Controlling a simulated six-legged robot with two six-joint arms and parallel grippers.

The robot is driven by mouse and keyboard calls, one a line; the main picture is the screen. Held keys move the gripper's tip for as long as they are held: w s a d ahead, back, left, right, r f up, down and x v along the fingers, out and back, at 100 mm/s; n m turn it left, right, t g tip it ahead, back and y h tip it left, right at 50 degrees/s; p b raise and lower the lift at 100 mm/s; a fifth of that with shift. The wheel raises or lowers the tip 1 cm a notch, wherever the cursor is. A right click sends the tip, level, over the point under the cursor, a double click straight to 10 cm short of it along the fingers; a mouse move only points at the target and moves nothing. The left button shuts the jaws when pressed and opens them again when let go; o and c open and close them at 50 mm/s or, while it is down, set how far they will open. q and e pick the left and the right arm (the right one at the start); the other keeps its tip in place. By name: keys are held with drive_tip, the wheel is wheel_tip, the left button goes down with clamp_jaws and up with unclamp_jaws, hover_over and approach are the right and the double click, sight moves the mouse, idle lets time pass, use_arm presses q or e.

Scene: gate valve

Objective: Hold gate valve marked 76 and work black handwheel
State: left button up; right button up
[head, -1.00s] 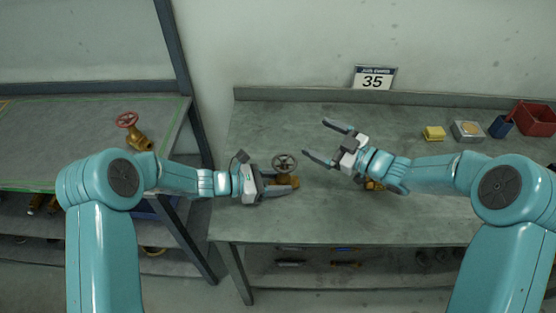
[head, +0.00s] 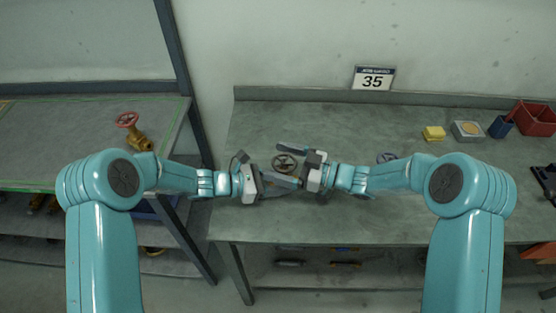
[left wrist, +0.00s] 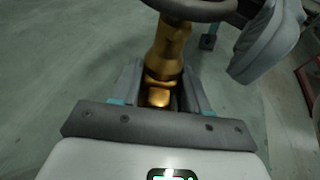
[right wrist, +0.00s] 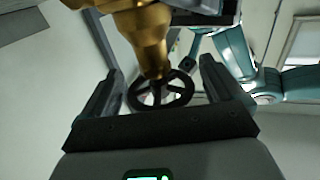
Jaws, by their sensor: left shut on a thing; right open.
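A gate valve with a black handwheel (head: 284,163) is at the left part of the middle bench. Its brass body (left wrist: 168,52) shows in the left wrist view, and also in the right wrist view (right wrist: 146,32). My left gripper (head: 280,184) is shut on the brass body, below the wheel. My right gripper (head: 294,164) is open, its fingers reaching left on either side of the handwheel. In the right wrist view the wheel (right wrist: 160,91) sits between the two fingers, with gaps at both sides. I cannot read any number on the valve.
A blue-grey handwheel (head: 387,157) shows behind my right arm. A sign reads 35 (head: 373,80).

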drive_tip(key=shift+w+a, duration=0.15)
drive_tip(key=shift+a, duration=0.3)
drive_tip(key=c, duration=1)
drive_tip(key=shift+c, duration=0.2)
drive_tip(key=shift+m+t, duration=0.3)
drive_tip(key=shift+t, duration=0.1)
